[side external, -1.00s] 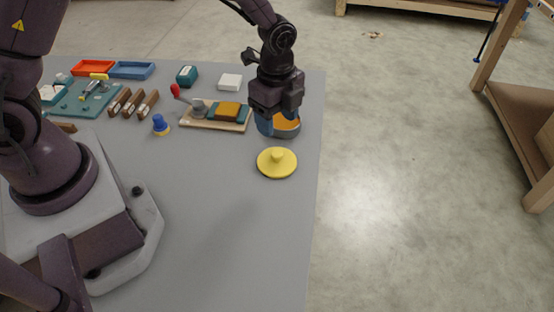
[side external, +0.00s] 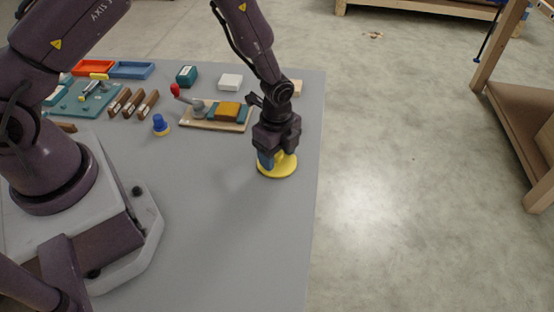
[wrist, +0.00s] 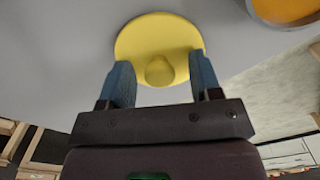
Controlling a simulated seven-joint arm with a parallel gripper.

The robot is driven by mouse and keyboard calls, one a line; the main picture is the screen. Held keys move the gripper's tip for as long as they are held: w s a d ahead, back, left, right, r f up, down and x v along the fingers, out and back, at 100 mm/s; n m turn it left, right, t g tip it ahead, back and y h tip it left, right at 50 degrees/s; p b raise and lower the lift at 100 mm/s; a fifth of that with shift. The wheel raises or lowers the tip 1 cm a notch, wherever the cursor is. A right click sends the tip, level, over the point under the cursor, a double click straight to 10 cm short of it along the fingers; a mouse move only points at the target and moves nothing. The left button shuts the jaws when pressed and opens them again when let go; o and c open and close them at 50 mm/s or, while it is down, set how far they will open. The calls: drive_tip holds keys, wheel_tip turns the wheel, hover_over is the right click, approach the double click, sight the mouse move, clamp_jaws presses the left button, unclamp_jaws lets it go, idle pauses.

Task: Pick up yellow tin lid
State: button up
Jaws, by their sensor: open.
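The yellow tin lid (side external: 284,172) is a flat disc with a round knob, lying on the grey table. In the wrist view the lid (wrist: 145,38) shows at the top centre, with its knob (wrist: 159,71) between my two blue fingers. My gripper (side external: 275,160) is right over the lid in the side view, pointing down, and hides the knob there. In the wrist view my gripper (wrist: 163,75) is open, one finger on each side of the knob, with gaps showing. I cannot tell whether the fingertips touch the lid.
A round tin with an orange inside (wrist: 290,10) stands close to the lid. The table's front is clear.

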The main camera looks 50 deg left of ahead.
drive_tip(key=shift+c, duration=0.5)
drive_tip(key=c, duration=0.9)
drive_tip(key=shift+r, duration=0.1)
